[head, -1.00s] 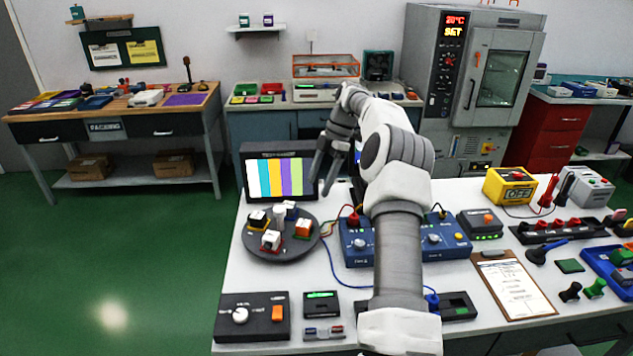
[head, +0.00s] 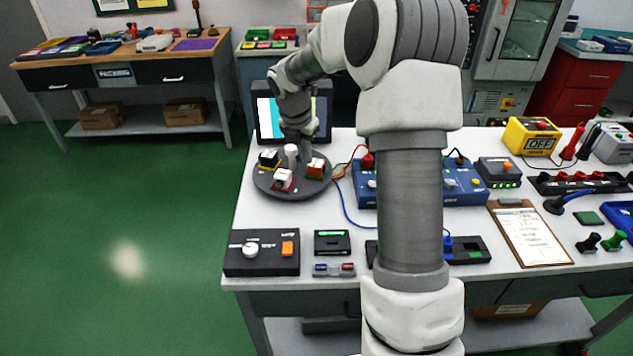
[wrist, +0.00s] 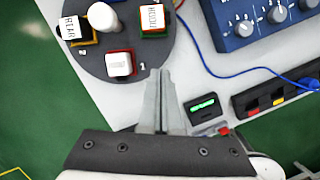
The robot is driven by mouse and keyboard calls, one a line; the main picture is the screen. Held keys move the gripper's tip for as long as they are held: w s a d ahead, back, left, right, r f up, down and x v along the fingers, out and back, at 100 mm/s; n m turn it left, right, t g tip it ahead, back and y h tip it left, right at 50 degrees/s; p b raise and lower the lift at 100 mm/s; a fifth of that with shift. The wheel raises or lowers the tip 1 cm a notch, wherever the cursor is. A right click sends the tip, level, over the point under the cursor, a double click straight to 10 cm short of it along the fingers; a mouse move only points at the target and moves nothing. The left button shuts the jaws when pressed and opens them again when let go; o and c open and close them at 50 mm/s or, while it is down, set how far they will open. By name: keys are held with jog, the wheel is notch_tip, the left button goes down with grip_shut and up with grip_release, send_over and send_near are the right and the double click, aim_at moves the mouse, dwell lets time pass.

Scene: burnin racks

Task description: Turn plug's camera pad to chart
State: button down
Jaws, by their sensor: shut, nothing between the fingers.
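A dark round turntable (head: 262,184) stands at the table's left, with a white centre post (head: 291,152). A monitor with a colour-bar chart (head: 266,112) stands behind, partly hidden by my arm. My gripper (wrist: 161,78) is shut and empty, above the turntable beside the blocks (head: 298,139).
Blue instrument boxes (head: 465,180) with cables stand right of the turntable. A black box with a white knob and orange button (head: 262,252) and a small green-display unit (head: 332,242) stand in front. A clipboard (head: 527,235) lies at right.

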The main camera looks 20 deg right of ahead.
aim_at(314, 181)
notch_tip(314, 181, down, 10)
jog(key=n+b, duration=0.1)
jog(key=n+t+b, duration=0.1)
jog(key=b, duration=0.1)
jog(key=shift+w+a+f+h, duration=0.15)
jog(key=shift+h, duration=0.15)
jog(key=shift+w+d+f, duration=0.2)
jog(key=shift+w+d, duration=0.85)
jog(key=shift+w, duration=0.1)
jog(key=shift+w+d+r, duration=0.1)
jog(key=shift+w+d, duration=0.3)
jog(key=shift+d+r+p, duration=0.1)
jog(key=shift+p, duration=0.3)
jog(key=shift+w+d+n+p, duration=0.1)
jog(key=shift+n+p, duration=0.2)
jog(key=shift+p, duration=0.05)
jog(key=shift+d+n+t+p, duration=0.2)
jog(key=shift+n+t+p, duration=0.1)
jog(key=shift+p, duration=0.15)
